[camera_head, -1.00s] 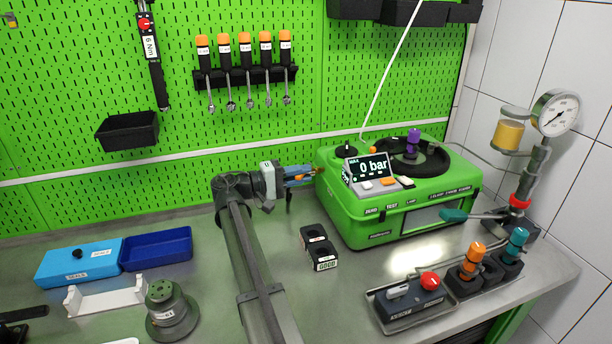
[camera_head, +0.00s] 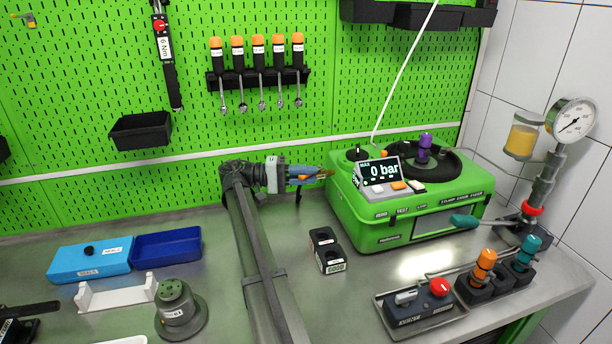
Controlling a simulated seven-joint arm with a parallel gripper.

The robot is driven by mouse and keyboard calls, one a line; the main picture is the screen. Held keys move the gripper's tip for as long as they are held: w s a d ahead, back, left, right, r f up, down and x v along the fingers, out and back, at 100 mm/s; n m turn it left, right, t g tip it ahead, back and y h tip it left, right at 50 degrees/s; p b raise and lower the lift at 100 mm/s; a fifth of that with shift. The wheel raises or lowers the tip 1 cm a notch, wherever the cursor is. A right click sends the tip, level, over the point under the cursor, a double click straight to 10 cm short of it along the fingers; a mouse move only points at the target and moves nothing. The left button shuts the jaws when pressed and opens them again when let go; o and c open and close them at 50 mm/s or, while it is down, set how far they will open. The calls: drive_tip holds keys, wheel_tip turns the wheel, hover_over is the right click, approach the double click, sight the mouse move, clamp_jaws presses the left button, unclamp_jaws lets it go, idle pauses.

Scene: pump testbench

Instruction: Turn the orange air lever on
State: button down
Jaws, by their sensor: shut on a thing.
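The green pump testbench case (camera_head: 420,222) stands at the back right, and its display reads 0 bar. My gripper (camera_head: 322,174) reaches in from the left to the case's upper left side. It is shut on a small orange part at that side, which appears to be the orange air lever (camera_head: 326,172). The fingers hide most of the lever, so its angle cannot be told. Another small orange part (camera_head: 385,153) shows on top of the case, behind the display.
A black two-hole block (camera_head: 326,250) sits below my gripper. A tray with a red knob (camera_head: 439,287), orange and teal handled tools (camera_head: 485,262), and a gauge stand (camera_head: 573,121) are at the right. Blue boxes (camera_head: 165,246) and a grey round part (camera_head: 180,312) lie left of my arm.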

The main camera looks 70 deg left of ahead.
drive_tip(key=c, duration=1.1)
unclamp_jaws()
drive_tip(key=shift+s, duration=0.1)
drive_tip(key=shift+v, duration=3.65)
